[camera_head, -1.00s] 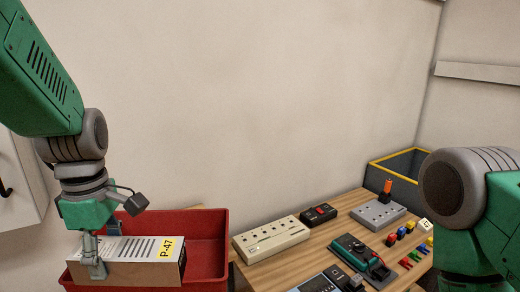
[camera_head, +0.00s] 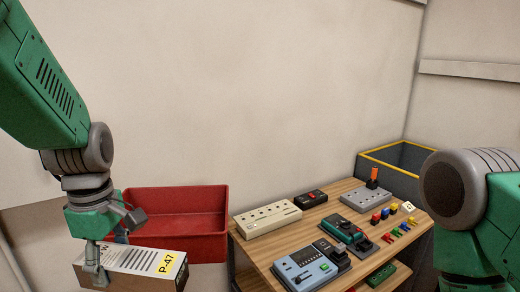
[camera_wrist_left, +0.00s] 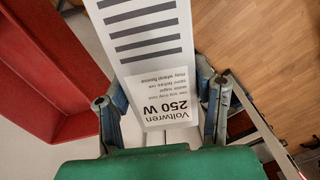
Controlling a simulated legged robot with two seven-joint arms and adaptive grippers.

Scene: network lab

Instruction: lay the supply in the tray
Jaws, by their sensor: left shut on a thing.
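The supply (camera_head: 145,262) is a white and brown box with a yellow P-47 label and dark stripes. My left gripper (camera_head: 104,262) is shut on it, a finger on each side. In the left wrist view the supply (camera_wrist_left: 150,55) shows "Voltwren 250 W" between the fingers (camera_wrist_left: 163,112). The tray (camera_head: 216,225) is red, deep-walled, and its visible interior looks empty. In the head view the supply overlaps the tray's lower left front; in the wrist view the tray wall (camera_wrist_left: 35,75) lies left of the supply, apart from it. My right gripper is out of frame.
A wooden table (camera_head: 262,252) stands right of the tray. A grey bin with a yellow rim (camera_head: 392,150) stands behind. My right arm fills the right edge.

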